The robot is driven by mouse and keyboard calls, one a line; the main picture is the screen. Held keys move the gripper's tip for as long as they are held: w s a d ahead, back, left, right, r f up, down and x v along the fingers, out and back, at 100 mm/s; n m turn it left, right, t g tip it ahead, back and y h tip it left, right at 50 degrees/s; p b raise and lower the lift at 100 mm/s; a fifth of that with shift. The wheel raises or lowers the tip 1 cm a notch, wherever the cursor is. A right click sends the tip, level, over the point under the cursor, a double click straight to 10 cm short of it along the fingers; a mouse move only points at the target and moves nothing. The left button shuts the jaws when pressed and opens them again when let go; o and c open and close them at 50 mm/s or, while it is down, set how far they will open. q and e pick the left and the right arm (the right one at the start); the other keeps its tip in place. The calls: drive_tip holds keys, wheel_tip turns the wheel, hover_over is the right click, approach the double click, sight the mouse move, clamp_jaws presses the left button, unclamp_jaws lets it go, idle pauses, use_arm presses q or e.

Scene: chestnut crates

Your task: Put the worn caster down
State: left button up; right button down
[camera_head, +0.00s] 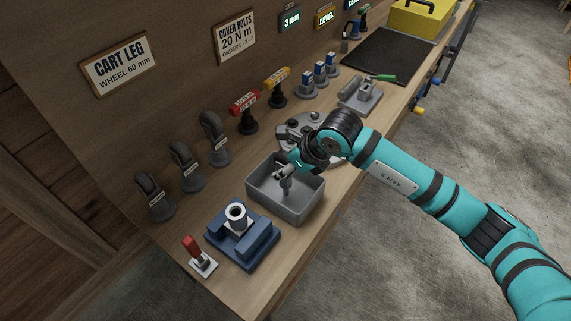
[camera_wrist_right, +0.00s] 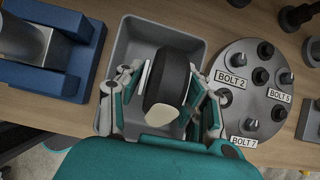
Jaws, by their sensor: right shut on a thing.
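My right gripper (camera_head: 285,172) is over the grey bin (camera_head: 309,207) on the bench and points down into it. In the right wrist view my right gripper (camera_wrist_right: 168,88) is shut on the worn caster (camera_wrist_right: 174,72), a dark wheel with a pale patch on its near end. The caster is above the inside of the grey bin (camera_wrist_right: 124,50), between its walls in the picture. I cannot tell whether it touches the bin floor. In the head view the gripper and wrist mostly hide it. My left gripper is in neither view.
A blue vise-like fixture (camera_head: 243,246) and a red-handled lever (camera_head: 195,249) stand left of the bin. Three labelled dark casters (camera_head: 185,166) stand along the back. A round plate with labelled bolts (camera_wrist_right: 257,88) lies close on the bin's right. The bench's front edge is near.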

drive_tip(key=c, duration=0.8)
unclamp_jaws()
drive_tip(key=shift+f, duration=0.1)
drive_tip(key=shift+c, duration=0.2)
drive_tip(key=shift+r, duration=0.3)
drive_tip(key=shift+s+d+r, duration=0.1)
drive_tip(key=shift+d+r, duration=0.1)
drive_tip(key=shift+r, duration=0.05)
drive_tip(key=b+v, duration=0.2)
drive_tip(key=v, duration=0.9)
drive_tip(key=shift+s+a, duration=0.1)
drive_tip(key=shift+s, duration=0.05)
